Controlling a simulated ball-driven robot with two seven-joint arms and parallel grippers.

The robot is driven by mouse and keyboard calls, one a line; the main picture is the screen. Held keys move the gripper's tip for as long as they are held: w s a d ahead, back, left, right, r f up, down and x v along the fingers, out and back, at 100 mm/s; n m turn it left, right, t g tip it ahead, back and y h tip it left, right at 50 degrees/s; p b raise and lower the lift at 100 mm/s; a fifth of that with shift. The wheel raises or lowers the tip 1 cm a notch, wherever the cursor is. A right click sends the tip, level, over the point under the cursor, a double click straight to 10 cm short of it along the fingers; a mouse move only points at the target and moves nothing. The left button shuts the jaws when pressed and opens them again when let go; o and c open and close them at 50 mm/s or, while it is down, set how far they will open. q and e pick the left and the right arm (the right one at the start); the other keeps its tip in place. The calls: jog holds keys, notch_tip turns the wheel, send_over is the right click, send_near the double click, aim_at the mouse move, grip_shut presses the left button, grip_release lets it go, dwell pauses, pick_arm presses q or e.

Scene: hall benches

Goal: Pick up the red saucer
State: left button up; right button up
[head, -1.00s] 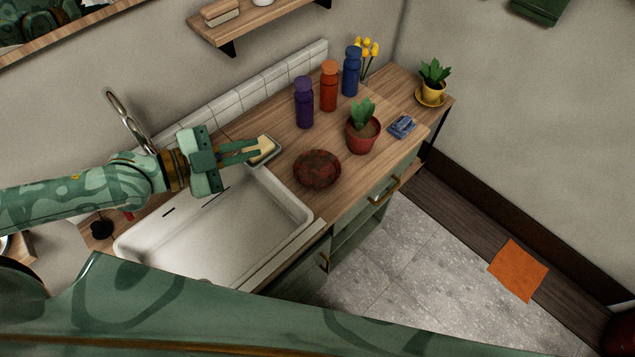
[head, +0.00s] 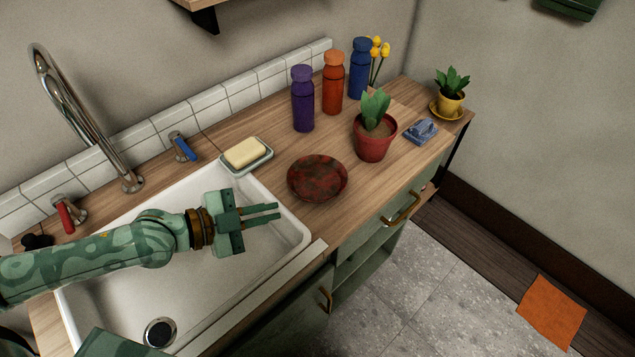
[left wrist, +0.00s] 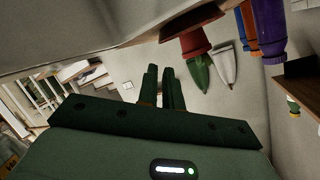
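The red saucer (head: 317,178), a round dark red mottled dish, lies on the wooden counter just right of the sink in the head view. Nothing is on it. My left gripper (head: 277,214) is over the right part of the sink, left of and nearer than the saucer, apart from it. Its two fingers point right with a narrow empty gap between them. My right gripper is not in view.
A soap dish with soap (head: 245,153) sits behind the sink (head: 190,270). A potted plant (head: 373,137), purple (head: 302,100), orange (head: 333,85) and blue (head: 360,70) bottles and a blue item (head: 421,131) stand beyond the saucer. A tall faucet (head: 85,120) rises at left.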

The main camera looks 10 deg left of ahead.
pick_arm(q)
send_near(323, 201)
jog(key=x, duration=0.4)
jog(key=shift+d+r, duration=0.1)
jog(key=shift+r, duration=0.15)
jog(key=x, duration=0.2)
jog(key=b+x, duration=0.1)
jog(key=x, duration=0.2)
jog(key=shift+f, duration=0.25)
grip_shut()
jog(key=shift+r, duration=0.1)
jog(key=shift+r, duration=0.5)
notch_tip(323, 201, up, 3)
jog(key=shift+f+p, duration=0.15)
jog(key=shift+p, duration=0.7)
jog(key=s+d+r+p, duration=0.7)
jog(key=s+r, duration=0.2)
jog(key=s, duration=0.2)
jog(key=shift+s+d, duration=0.35)
